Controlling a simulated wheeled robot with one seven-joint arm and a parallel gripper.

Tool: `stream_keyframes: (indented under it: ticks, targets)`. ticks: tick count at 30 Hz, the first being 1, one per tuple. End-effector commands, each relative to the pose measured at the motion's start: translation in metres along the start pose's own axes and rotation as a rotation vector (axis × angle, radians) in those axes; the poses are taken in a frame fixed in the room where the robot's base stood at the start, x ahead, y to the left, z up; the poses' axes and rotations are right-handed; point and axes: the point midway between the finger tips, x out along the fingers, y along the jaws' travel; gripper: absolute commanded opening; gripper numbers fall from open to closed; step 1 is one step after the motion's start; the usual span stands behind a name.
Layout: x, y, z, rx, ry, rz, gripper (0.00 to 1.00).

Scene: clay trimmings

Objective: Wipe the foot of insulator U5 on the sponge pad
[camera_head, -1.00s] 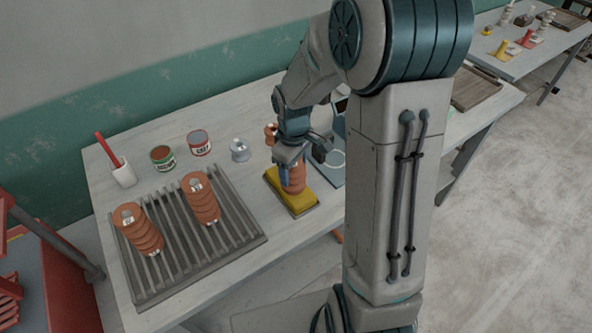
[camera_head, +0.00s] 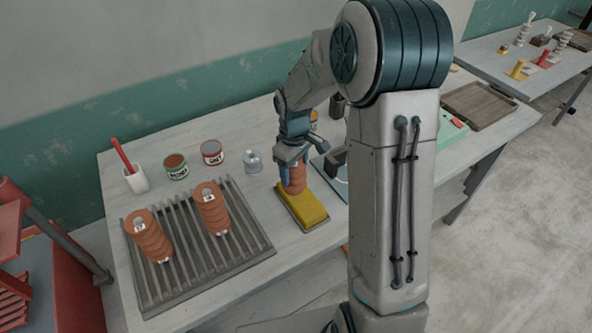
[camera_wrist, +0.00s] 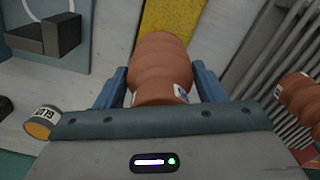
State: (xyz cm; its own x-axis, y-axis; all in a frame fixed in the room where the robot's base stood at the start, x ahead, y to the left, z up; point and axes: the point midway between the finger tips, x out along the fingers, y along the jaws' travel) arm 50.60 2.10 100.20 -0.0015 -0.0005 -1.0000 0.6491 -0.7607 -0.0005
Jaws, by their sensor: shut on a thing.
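My gripper (camera_head: 293,158) is shut on a ribbed brown insulator (camera_head: 296,181), which is upright. Its label is only partly seen in the wrist view (camera_wrist: 181,92) and I cannot read U5 on it. The yellow sponge pad (camera_head: 307,208) lies in a shallow tray on the table. The insulator's foot is at the far end of the pad; I cannot tell whether it touches. In the wrist view the fingers (camera_wrist: 162,88) stand either side of the insulator, and the pad (camera_wrist: 172,18) shows beyond its foot.
Two tins (camera_head: 176,168) (camera_head: 212,153), a white cup (camera_head: 136,181) and a glass-like insulator (camera_head: 252,163) stand behind. A blue-grey stand (camera_wrist: 72,55) is close beside my gripper.

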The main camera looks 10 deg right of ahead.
Motion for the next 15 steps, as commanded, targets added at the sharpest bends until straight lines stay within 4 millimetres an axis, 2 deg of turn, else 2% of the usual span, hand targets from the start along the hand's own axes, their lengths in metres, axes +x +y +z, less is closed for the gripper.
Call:
stream_keyframes:
  ticks: [5,15]
  targets:
    - [0.0,0.0,0.0,0.0,0.003,0.002,0.15]
    - [-0.001,-0.007,0.018,0.0,0.002,0.002,0.15]
